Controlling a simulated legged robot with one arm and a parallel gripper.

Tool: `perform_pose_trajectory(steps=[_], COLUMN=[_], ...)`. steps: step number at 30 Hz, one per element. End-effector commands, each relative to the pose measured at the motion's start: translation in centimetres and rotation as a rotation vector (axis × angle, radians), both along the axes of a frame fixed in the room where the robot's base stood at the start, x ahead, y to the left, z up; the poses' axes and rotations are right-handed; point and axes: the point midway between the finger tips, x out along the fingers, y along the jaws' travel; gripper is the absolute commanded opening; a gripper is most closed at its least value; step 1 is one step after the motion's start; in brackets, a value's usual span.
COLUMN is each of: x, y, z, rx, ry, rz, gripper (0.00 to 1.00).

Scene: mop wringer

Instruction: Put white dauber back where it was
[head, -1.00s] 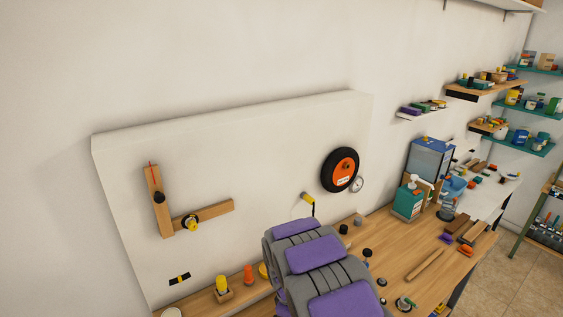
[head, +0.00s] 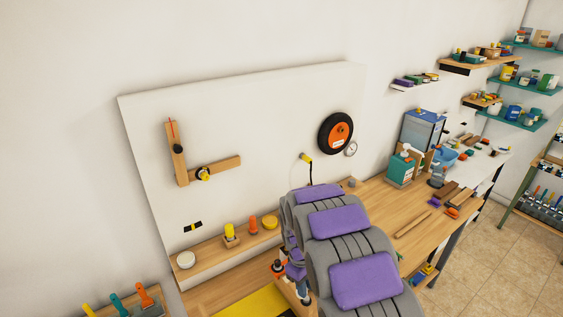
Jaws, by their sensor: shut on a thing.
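My arm, grey with purple pads, rises from the bottom right and bends down at its far end over the bench. My gripper (head: 301,292) seems to be the small part low behind the arm, mostly hidden. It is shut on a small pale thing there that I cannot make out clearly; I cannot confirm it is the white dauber. A white round piece (head: 186,260) sits at the left end of the narrow wooden ledge (head: 208,254). A yellow piece in a wooden block (head: 231,241), an orange piece (head: 253,226) and a yellow round piece (head: 269,222) stand farther right.
The white wall panel (head: 250,130) carries a wooden L-shaped bracket (head: 180,160), a black-orange wheel (head: 336,133) and a gauge (head: 351,148). A yellow mat (head: 250,302) lies at the front. Bottles and wood blocks crowd the bench's right. A tool rack stands bottom left.

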Motion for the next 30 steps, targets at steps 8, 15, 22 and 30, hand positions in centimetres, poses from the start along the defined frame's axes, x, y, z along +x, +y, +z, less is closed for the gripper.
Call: perform_pose_trajectory(steps=[8,15,22,30], x=[0.3,0.1,-0.1,-0.2], y=[-3.2,-6.0,-6.9,-6.9], z=[3.8,7.3,6.4,2.2], rx=[0.003,0.001,-0.005,-0.004], ry=[-0.007,0.003,0.012,0.012], rz=[-0.357,-0.688,-0.799,-0.796], gripper=[0.0,0.0,0.0,0.0])
